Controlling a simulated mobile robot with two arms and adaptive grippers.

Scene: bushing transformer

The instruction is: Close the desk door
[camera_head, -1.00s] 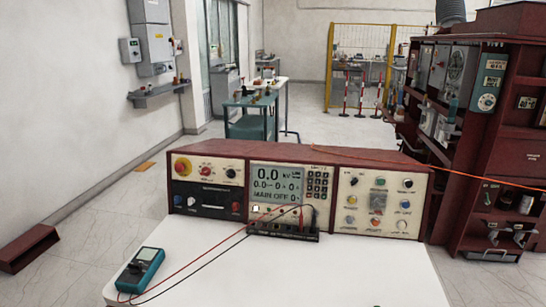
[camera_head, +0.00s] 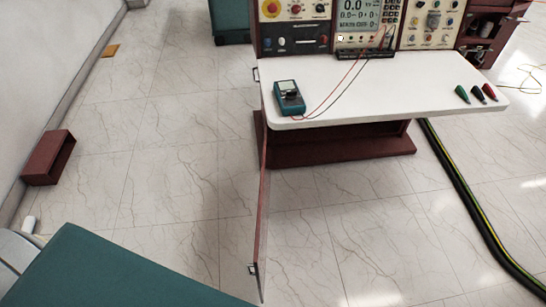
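The desk (camera_head: 400,95) has a white top and a dark red base, and stands in the upper middle of the head view. Its door (camera_head: 263,190) is a thin dark red panel seen almost edge-on. It stands open, reaching from the desk's left side toward the bottom of the picture. A small dark handle (camera_head: 252,268) sits on the door's left face near its near end. Neither of my grippers is in view.
A teal surface (camera_head: 110,275) fills the lower left corner. A dark red open box (camera_head: 48,158) lies by the left wall. A thick black cable (camera_head: 470,205) crosses the floor at right. Tiled floor is clear around the door. A multimeter (camera_head: 289,98) lies on the desk.

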